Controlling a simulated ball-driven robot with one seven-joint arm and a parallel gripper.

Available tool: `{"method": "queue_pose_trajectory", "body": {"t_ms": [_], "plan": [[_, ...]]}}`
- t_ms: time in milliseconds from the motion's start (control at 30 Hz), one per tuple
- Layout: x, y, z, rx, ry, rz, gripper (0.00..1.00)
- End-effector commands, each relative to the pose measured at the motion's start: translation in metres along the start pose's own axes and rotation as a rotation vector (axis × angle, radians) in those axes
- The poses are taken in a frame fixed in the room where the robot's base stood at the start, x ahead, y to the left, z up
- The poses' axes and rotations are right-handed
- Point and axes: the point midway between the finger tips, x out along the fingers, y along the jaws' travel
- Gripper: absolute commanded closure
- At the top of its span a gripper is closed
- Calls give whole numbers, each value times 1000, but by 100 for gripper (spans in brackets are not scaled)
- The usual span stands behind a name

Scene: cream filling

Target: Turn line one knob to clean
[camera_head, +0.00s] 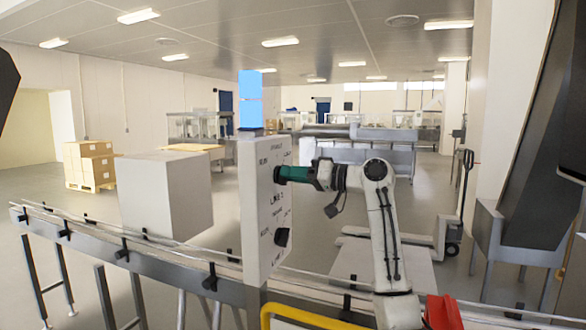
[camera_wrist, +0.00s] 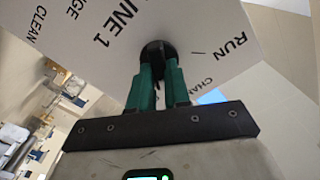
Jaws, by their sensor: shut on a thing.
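The white control panel (camera_head: 262,215) stands upright on a post beside the conveyor. Its upper part carries the line one knob (camera_wrist: 157,48), which is black and round, close to the "LINE 1" lettering. My gripper (camera_wrist: 157,78) has its green fingers shut on this knob, one on each side. In the head view my gripper (camera_head: 283,174) reaches the panel face from the right and largely hides the knob. "CLEAN" is printed at the left of the wrist view and "RUN" at the right. Which way the knob points cannot be told.
A second black knob (camera_head: 282,237) sits lower on the panel. A large pale box (camera_head: 165,195) is on the conveyor (camera_head: 110,243) left of the panel. A yellow rail (camera_head: 305,314) and a red object (camera_head: 443,312) are near at the bottom. Stacked cartons (camera_head: 90,165) stand far left.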

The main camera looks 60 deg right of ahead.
Motion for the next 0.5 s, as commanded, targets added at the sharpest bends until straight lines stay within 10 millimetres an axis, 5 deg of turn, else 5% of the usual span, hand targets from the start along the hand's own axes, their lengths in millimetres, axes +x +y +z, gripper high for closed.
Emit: {"method": "queue_pose_trajectory", "body": {"t_ms": [500], "plan": [[0,1,0,221,0,2,100]]}}
